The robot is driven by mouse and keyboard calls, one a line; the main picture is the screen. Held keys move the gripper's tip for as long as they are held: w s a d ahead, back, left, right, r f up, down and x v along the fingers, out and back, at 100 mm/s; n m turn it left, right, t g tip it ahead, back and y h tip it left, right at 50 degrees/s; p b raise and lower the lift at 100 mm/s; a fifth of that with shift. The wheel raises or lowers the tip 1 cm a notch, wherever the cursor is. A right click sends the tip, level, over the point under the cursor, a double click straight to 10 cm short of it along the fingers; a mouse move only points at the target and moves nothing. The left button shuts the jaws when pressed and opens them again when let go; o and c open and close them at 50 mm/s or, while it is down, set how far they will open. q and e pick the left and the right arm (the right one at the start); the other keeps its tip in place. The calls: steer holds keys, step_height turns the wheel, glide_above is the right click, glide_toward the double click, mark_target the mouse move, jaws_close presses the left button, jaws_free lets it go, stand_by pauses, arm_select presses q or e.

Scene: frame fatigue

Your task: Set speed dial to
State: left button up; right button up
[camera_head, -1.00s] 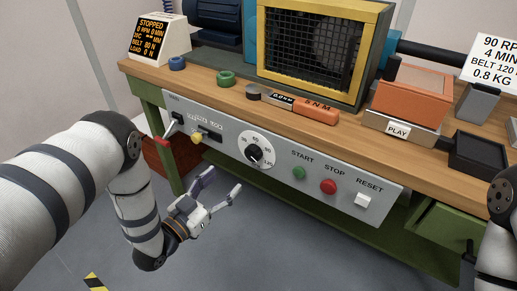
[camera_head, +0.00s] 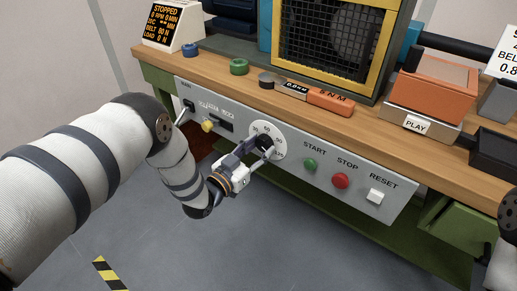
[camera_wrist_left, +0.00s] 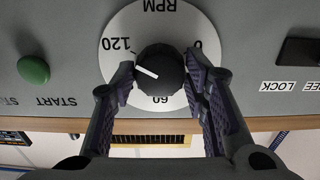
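The speed dial (camera_head: 279,133) is a round white plate on the grey front panel, marked RPM, with a black knob (camera_wrist_left: 160,72) in its centre. In the left wrist view the plate appears upside down, and the knob's white pointer line points left, close to the 120 mark. My left gripper (camera_head: 256,147) is at the dial, with its fingers open on either side of the knob. My right gripper is out of view.
Right of the dial are a green START button (camera_head: 310,164), a red STOP button (camera_head: 340,181) and a white RESET button (camera_head: 375,196). Left of it are a yellow knob (camera_head: 208,126) and a lever. The wooden bench top (camera_head: 232,83) overhangs the panel. The display (camera_head: 164,25) reads STOPPED.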

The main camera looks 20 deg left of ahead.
arm_select(q)
steer(key=c, duration=0.4)
steer(key=shift+o, duration=0.3)
steer(key=n, duration=0.5)
steer(key=shift+f+b, duration=0.15)
steer(key=shift+b, duration=0.2)
steer(key=n, duration=0.3)
steer(key=shift+d+b, duration=0.1)
steer(key=shift+b, duration=0.2)
steer(key=shift+n+b, duration=0.3)
steer(key=shift+n, duration=1.5)
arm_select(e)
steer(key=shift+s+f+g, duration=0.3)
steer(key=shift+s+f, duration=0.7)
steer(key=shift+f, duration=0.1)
arm_select(q)
steer(key=o, duration=1.1)
steer(key=shift+r, duration=0.2)
